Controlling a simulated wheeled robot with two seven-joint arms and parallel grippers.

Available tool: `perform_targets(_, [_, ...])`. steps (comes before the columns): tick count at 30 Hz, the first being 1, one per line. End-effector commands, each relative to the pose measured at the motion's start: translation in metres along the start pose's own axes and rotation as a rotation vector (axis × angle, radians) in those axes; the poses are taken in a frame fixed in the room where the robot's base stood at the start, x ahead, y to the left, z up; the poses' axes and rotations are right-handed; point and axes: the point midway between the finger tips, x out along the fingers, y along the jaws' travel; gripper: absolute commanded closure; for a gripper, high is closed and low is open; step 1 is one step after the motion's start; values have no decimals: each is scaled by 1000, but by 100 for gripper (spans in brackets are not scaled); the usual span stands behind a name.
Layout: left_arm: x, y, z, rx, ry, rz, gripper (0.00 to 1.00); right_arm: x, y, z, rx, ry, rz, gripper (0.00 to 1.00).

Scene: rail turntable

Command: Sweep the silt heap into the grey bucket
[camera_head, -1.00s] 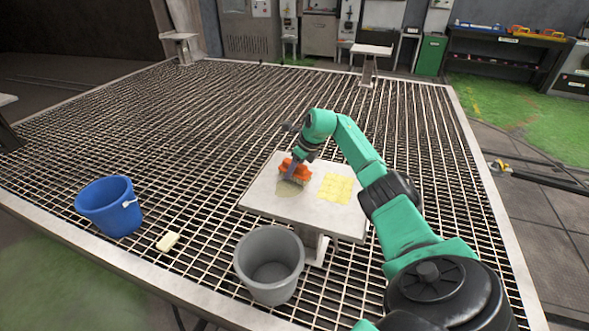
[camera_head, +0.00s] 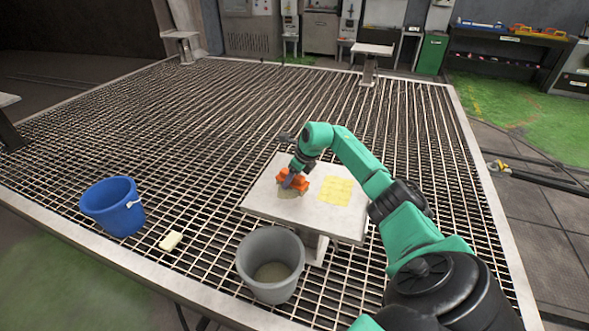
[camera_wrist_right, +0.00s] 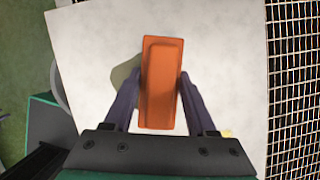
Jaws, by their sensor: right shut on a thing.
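My right gripper (camera_head: 291,180) is shut on an orange brush-like tool (camera_head: 302,183), low over the left part of a pale tabletop (camera_head: 320,219). In the right wrist view the orange tool (camera_wrist_right: 161,85) lies between the two fingers (camera_wrist_right: 160,90). The silt heap (camera_head: 288,193) is a thin grey-tan patch on the tabletop, partly hidden by tool and gripper. It also shows left of the tool in the wrist view (camera_wrist_right: 124,82). The grey bucket (camera_head: 254,263) stands upright below the table's front edge, with tan material (camera_head: 272,272) on its floor. My left gripper is out of view.
A yellow patch (camera_head: 336,190) lies on the right half of the tabletop. A blue bucket (camera_head: 112,207) and a small cream block (camera_head: 171,241) are on the grating at left. The grating behind the table is open.

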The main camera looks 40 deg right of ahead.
Motion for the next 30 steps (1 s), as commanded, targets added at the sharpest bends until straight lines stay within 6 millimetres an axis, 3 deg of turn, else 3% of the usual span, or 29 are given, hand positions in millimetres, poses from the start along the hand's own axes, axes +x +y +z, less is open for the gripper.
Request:
perform_targets(1, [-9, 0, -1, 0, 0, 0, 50, -5, 4, 0, -1, 1, 0, 88])
perform_targets(6, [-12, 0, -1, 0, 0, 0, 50, -2, 10, -1, -1, 0, 0, 88])
perform_targets(13, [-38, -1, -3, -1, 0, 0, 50, -6, 34, -6, -2, 3, 1, 88])
perform_targets(20, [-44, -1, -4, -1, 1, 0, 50, -3, 46, -9, 0, 1, 2, 88])
perform_targets(30, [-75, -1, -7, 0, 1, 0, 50, -7, 78, -15, -1, 3, 2, 88])
